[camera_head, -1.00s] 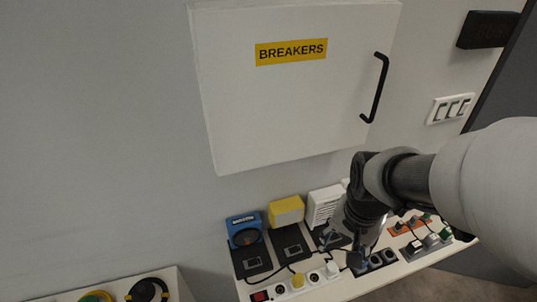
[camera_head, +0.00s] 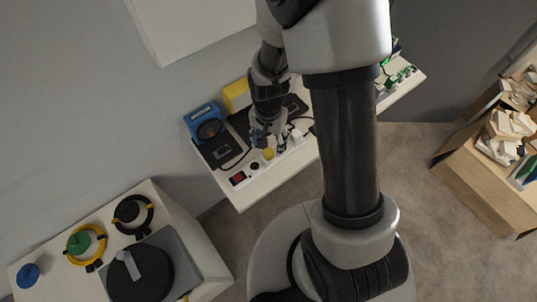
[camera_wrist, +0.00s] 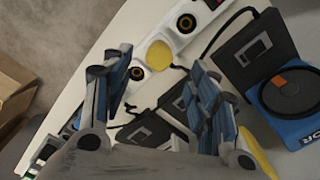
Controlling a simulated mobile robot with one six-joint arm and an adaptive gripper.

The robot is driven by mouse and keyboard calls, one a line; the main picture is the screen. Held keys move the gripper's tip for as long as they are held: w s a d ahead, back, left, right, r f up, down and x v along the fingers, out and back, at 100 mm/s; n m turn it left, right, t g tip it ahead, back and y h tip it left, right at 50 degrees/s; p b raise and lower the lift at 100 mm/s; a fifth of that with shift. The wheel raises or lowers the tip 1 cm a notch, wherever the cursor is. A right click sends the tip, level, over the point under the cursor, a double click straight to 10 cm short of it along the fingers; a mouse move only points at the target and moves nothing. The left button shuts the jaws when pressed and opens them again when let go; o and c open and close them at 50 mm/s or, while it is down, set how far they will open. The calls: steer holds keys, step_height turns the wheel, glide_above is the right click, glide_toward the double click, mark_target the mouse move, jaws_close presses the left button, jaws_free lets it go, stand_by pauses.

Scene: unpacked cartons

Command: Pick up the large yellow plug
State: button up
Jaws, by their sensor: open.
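The large yellow plug (camera_head: 268,153) is a round yellow piece in the white power strip (camera_head: 256,168) on the bench. In the wrist view the plug (camera_wrist: 159,55) shows its round face just beyond the gap between my fingertips. My gripper (camera_head: 271,136) hangs over the bench close to the plug. In the wrist view my gripper (camera_wrist: 162,72) is open and empty, with blue-padded fingers on both sides. Whether a finger touches the plug cannot be told.
A blue round-faced device (camera_head: 205,122) and a yellow box (camera_head: 236,95) stand behind the strip beside black adapters (camera_head: 221,150). Black cords cross near the plug. A white cabinet (camera_head: 55,250) with round plugs stands left. A carton of books (camera_head: 485,185) is right.

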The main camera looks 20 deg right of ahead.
mark_target(269, 151)
step_height(269, 151, down, 7)
steer(key=shift+d+r+b, duration=0.1)
steer(key=shift+r+b, duration=0.1)
steer(key=shift+b, duration=0.95)
steer(key=shift+r, duration=0.1)
steer(key=shift+c, duration=0.6)
steer(key=c, duration=1.1)
steer(key=shift+c, duration=0.2)
step_height(269, 151, up, 20)
steer(key=p, duration=0.6)
